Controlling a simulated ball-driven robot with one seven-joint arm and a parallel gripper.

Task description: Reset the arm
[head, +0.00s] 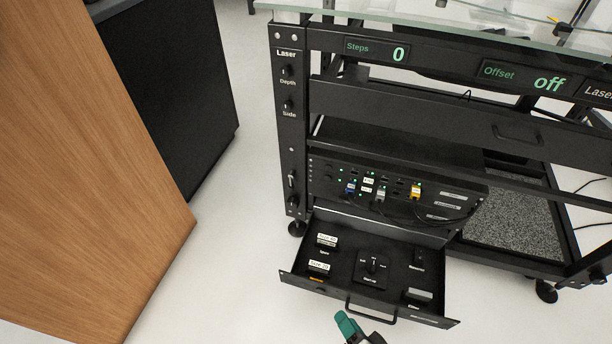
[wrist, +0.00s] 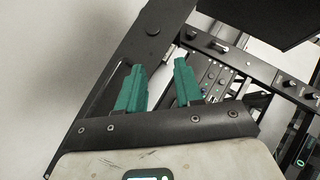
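My gripper (wrist: 160,80) shows in the wrist view with its two green fingers clearly apart and nothing between them. Behind the fingers is the dark frame of the rack. In the head view only the green tip of my gripper (head: 350,326) shows at the bottom edge, just in front of the open drawer (head: 337,272). The rest of my arm is out of the head view. I cannot tell whether the gripper touches the drawer.
The black turntable rack (head: 290,130) has a glass top, a "Steps 0" display (head: 377,50) and an "Offset off" display (head: 520,78). Its drawer juts out with labelled controls inside. A wooden panel (head: 80,170) stands at left. Pale floor (head: 225,240) is clear between them.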

